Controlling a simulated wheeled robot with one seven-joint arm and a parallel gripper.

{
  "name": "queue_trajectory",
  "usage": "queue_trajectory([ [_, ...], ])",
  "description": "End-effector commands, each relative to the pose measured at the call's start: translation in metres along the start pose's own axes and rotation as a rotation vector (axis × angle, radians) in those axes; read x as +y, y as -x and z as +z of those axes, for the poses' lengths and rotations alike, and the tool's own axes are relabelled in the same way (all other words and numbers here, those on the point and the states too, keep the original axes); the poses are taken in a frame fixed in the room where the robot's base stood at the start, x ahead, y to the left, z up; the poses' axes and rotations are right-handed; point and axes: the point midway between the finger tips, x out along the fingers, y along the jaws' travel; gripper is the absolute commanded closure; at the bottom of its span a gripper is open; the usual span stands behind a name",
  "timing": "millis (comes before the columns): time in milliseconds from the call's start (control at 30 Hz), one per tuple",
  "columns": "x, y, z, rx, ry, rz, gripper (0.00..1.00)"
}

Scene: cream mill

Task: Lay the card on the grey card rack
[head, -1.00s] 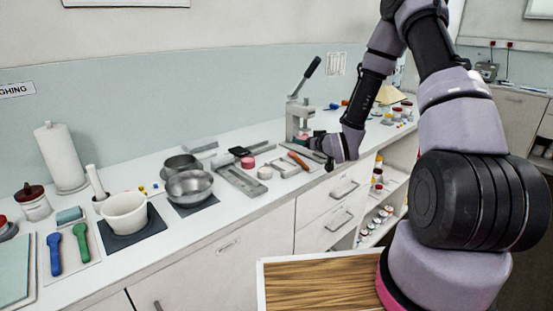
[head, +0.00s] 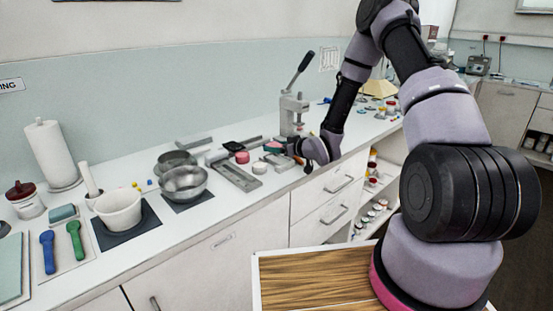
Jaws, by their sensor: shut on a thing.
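My gripper (head: 294,149) is over the counter near its front edge, just in front of the grey lever press. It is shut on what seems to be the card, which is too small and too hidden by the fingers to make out. A long grey slotted holder (head: 238,176), which may be the grey card rack, lies flat on the counter to the left of my gripper. The gripper is apart from it. Another flat grey piece (head: 279,163) lies between the two, close to the gripper.
The lever press (head: 292,112) stands behind my gripper. A pink round tub (head: 242,157) is behind the grey holder. Metal bowls (head: 184,182), a white mortar (head: 119,210) and a paper roll (head: 52,155) stand left. A wood-topped surface (head: 310,280) is in front.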

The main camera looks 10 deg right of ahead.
Motion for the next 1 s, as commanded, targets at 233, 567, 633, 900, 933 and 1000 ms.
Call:
queue_trajectory([
  [233, 0.000, -0.007, 0.023, -0.001, -0.001, 0.000, 0.79],
  [567, 0.000, -0.013, 0.042, 0.001, 0.002, 0.001, 0.79],
  [633, 0.000, -0.013, 0.042, 0.001, 0.002, 0.001, 0.79],
  [900, 0.000, -0.015, 0.046, 0.000, 0.001, 0.001, 0.00],
  [933, 0.000, -0.015, 0.046, 0.000, 0.001, 0.001, 0.00],
  [1000, 0.000, -0.015, 0.046, 0.001, 0.001, 0.000, 0.00],
])
